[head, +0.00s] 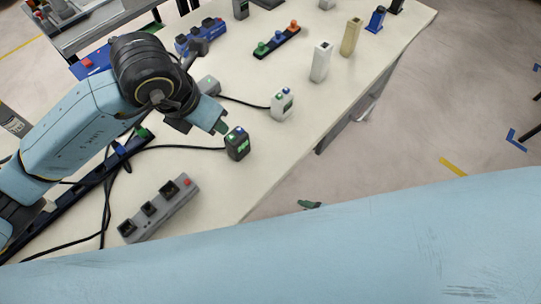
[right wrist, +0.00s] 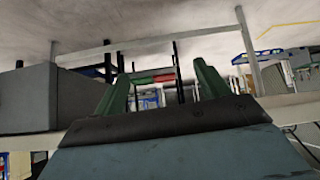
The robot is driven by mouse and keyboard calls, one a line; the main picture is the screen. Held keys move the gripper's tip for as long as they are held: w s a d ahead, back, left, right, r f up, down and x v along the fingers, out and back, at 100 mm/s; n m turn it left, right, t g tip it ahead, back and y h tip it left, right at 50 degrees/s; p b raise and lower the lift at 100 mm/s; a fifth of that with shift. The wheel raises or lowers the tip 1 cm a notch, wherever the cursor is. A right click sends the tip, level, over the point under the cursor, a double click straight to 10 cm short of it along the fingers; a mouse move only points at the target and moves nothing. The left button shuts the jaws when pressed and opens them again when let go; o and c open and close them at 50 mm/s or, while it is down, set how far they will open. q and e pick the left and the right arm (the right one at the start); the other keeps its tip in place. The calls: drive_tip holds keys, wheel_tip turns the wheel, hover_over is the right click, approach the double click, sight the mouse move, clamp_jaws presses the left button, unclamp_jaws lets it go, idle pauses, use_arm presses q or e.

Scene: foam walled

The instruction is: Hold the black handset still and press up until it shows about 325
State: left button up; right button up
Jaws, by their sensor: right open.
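The black handset (head: 238,146) stands on the table with a green-lit display on its front, too small to read. Blue and green spots show on its top. A black cable runs from it to the left. My left gripper (head: 222,127) is at the handset's upper left, its fingertip very close to the top; whether it touches and how far the jaws are apart cannot be seen. My right gripper (right wrist: 162,85) is open and empty in the right wrist view, pointing away from the table items. A green tip of it (head: 310,204) shows past my right arm in the head view.
A similar white handset (head: 282,104) stands behind. A grey socket strip (head: 158,208) lies in front left, with cables beside it. White (head: 321,62) and tan (head: 351,37) blocks and a button strip (head: 277,40) stand farther back. The table's right edge is near; floor lies beyond.

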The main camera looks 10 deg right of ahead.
drive_tip(key=a+r+n+y, duration=0.15)
drive_tip(key=a+r, duration=0.25)
drive_tip(key=r, duration=0.4)
drive_tip(key=m+t, duration=0.2)
drive_tip(key=t, duration=0.2)
approach(233, 139)
drive_tip(key=shift+y, duration=0.45)
drive_tip(key=f, duration=0.1)
drive_tip(key=d+f, duration=0.2)
drive_tip(key=f, duration=0.1)
drive_tip(key=shift+w, duration=0.2)
drive_tip(key=shift+m, duration=0.25)
drive_tip(key=x, duration=1.3)
drive_tip(key=shift+w+a+r, duration=0.1)
drive_tip(key=shift+w, duration=0.1)
drive_tip(key=shift+c, duration=0.4)
drive_tip(key=c, duration=1)
use_arm(q)
clamp_jaws()
use_arm(e)
drive_tip(key=shift+c, duration=0.3)
